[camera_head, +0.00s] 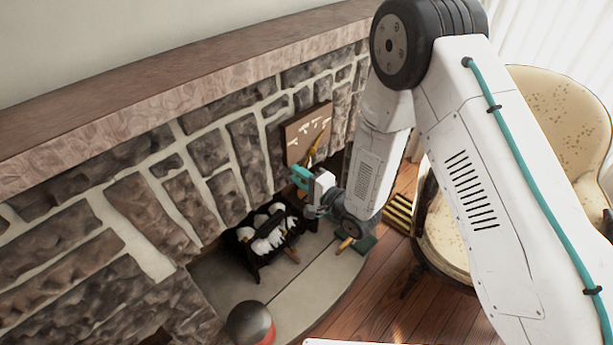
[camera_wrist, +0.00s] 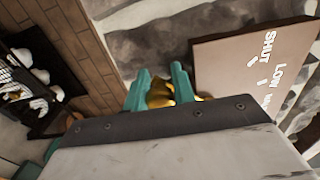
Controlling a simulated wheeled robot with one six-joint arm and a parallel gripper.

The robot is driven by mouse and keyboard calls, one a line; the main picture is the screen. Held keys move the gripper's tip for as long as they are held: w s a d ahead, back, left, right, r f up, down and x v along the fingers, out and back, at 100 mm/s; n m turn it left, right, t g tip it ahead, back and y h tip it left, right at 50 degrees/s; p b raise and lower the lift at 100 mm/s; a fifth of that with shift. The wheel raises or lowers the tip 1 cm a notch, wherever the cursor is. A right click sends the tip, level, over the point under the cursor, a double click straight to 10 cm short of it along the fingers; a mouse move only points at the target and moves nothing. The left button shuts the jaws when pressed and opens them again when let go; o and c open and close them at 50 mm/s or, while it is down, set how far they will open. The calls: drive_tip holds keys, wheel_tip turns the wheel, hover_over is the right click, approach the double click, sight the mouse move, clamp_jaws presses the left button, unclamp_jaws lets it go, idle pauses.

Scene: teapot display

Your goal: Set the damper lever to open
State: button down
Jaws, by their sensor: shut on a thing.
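The damper lever (camera_head: 312,150) is a gold-coloured handle in front of a brown plate (camera_head: 305,133) with white lettering on the stone fireplace. My gripper (camera_head: 299,175) has teal fingers and is at the lower end of the lever. In the wrist view my gripper (camera_wrist: 160,88) is shut on the gold lever (camera_wrist: 160,92), which shows between the fingers. The lever's pointing position on the plate is not clear.
A black grate (camera_head: 245,250) with white logs stands on the pale hearth (camera_head: 320,280) below. A dark ball-like object (camera_head: 250,322) is at the front. A cream armchair (camera_head: 560,110) stands at the right. A stone mantel (camera_head: 180,85) runs above the plate.

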drive_tip(key=shift+w+d+r, duration=0.15)
drive_tip(key=shift+w+d, duration=0.1)
drive_tip(key=c, duration=1.5)
unclamp_jaws()
drive_tip(key=o, duration=0.3)
drive_tip(key=shift+d, duration=0.25)
drive_tip(key=shift+s+a, duration=0.15)
drive_tip(key=shift+a, duration=0.1)
drive_tip(key=shift+s+d, duration=0.2)
drive_tip(key=shift+d, duration=0.05)
drive_tip(key=v, duration=0.7)
drive_tip(key=shift+d, duration=0.1)
